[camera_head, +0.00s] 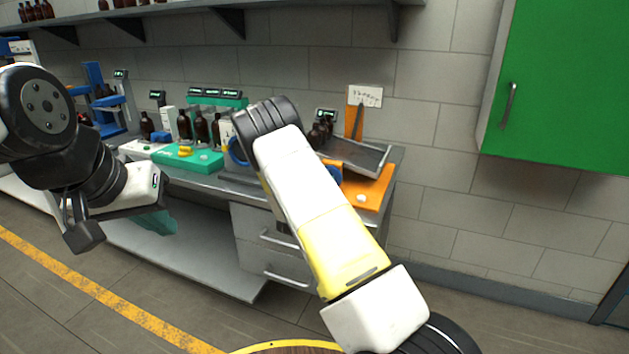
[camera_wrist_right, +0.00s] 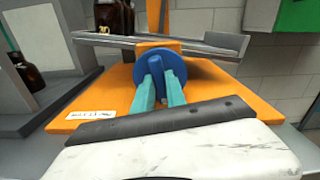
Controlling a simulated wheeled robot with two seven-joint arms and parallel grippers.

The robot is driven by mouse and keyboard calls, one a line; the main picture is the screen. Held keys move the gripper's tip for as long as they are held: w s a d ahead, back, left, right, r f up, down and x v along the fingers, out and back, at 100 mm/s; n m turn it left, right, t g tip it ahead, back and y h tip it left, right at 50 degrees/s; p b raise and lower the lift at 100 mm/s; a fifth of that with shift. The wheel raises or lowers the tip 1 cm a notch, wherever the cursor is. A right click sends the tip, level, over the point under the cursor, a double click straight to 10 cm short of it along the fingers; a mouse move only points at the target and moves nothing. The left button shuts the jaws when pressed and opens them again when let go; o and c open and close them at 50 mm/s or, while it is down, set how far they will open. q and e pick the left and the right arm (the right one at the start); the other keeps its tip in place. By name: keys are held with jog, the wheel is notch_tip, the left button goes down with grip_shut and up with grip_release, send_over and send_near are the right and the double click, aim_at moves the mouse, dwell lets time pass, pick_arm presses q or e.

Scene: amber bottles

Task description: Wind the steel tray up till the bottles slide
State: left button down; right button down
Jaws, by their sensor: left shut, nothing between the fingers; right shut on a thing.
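The steel tray (camera_head: 362,156) sits on an orange stand (camera_head: 372,190) at the bench's right end. In the right wrist view the tray (camera_wrist_right: 205,48) shows edge-on, sloping slightly down to the right. Dark amber bottles (camera_head: 318,131) stand at its left end, partly hidden by my right arm; they also show in the wrist view (camera_wrist_right: 112,16). A blue knob (camera_wrist_right: 148,66) is on the stand's front below the tray. My right gripper (camera_wrist_right: 158,85) is shut on the knob's grip; my arm hides it in the head view. My left gripper (camera_head: 157,222) is shut and empty, left of the bench drawers.
A green station (camera_head: 187,158) with more amber bottles and a yellow knob stands left on the bench. A green wall cabinet (camera_head: 560,85) hangs at right. A bottle shelf (camera_head: 160,12) runs above. Floor in front is clear.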

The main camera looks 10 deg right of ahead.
jog(key=shift+f+m, duration=0.1)
jog(key=shift+m, duration=1.2)
jog(key=c, duration=1.4)
grip_release()
jog(key=shift+o, duration=0.2)
jog(key=v, duration=0.8)
jog(key=shift+w, duration=0.1)
